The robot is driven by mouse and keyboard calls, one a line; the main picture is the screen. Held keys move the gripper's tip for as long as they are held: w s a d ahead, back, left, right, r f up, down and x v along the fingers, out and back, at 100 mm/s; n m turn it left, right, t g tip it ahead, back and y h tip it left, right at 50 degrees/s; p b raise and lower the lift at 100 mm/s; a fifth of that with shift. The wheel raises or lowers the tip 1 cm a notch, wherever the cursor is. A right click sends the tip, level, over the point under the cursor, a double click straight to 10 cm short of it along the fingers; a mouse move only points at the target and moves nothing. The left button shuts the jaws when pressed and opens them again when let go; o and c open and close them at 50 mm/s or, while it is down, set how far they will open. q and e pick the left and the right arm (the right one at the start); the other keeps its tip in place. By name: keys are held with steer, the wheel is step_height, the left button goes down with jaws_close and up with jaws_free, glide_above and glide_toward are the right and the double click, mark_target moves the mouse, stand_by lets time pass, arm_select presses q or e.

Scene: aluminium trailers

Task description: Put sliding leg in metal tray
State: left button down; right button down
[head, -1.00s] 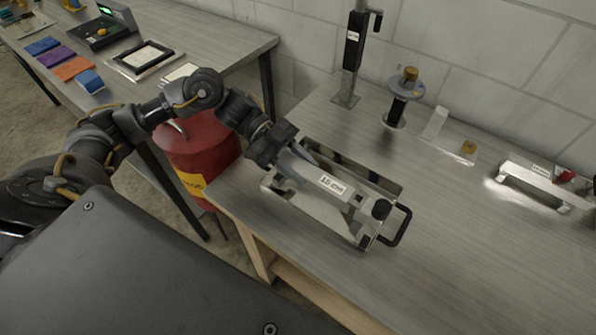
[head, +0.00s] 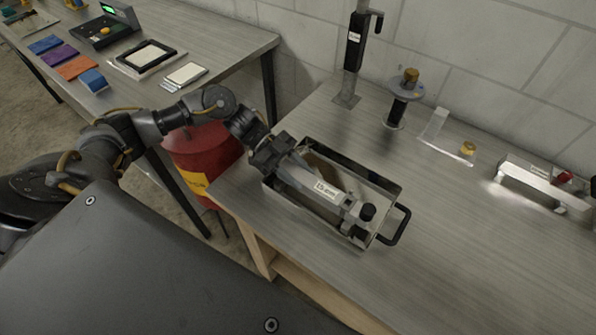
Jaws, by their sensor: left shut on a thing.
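The sliding leg (head: 325,190) is a silver bar with a white label and a black knob at its near right end. My left gripper (head: 290,166) is shut on its far left end. The metal tray (head: 378,181) is an open, shiny rectangular box with a black handle at its right end. The leg lies lengthwise within the tray's outline, sloping down to the right. I cannot tell whether it touches the tray floor. The gripper and leg hide part of the tray's inside. My right gripper is out of view.
A black-and-silver post (head: 354,50) and a spool-like stand (head: 400,98) stand behind the tray. A silver bar-shaped part (head: 540,185) lies at the right. A red canister (head: 197,165) stands left of the workbench.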

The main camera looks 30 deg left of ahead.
arm_select(q)
steer(key=shift+f, duration=0.1)
steer(key=c, duration=0.9)
jaws_free()
steer(key=shift+r, duration=0.25)
steer(key=b+v, duration=0.3)
steer(key=v, duration=0.4)
steer(key=shift+f, duration=0.2)
steer(key=shift+a+r, duration=0.15)
steer(key=shift+a, duration=0.1)
steer(key=shift+r, duration=0.15)
